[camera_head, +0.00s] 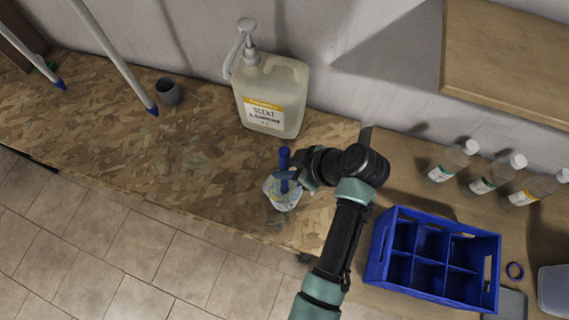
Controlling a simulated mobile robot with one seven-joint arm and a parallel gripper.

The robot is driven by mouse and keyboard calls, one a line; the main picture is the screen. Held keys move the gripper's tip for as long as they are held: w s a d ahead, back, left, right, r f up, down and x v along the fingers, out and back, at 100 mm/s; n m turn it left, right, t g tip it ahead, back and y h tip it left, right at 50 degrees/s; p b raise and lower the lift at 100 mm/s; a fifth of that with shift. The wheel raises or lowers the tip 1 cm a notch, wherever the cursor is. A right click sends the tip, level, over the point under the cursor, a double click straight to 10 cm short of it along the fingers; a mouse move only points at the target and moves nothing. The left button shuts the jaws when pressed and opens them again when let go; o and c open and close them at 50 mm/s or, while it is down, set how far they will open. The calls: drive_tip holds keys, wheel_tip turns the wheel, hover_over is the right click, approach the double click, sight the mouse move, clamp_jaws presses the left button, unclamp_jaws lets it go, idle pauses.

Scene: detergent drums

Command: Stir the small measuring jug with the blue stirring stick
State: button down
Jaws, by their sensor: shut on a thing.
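The blue stirring stick (284,157) stands roughly upright in my gripper (287,175). My gripper is shut on it. The small measuring jug (283,200), pale and partly see-through, stands on the chipboard worktop near its front edge. The gripper is directly over the jug in this view and covers part of it. The stick's lower part shows over the jug's mouth. I cannot tell how deep its lower end is.
A large pump bottle (271,97) stands behind the jug, and a grey cup (169,91) at the back left. A blue divided crate (432,262) is at the right, with several capped bottles (495,172) behind it. The worktop left of the jug is clear.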

drive_tip(key=shift+f+b, duration=2.1)
drive_tip(key=shift+f, duration=0.8)
drive_tip(key=shift+a, duration=0.15)
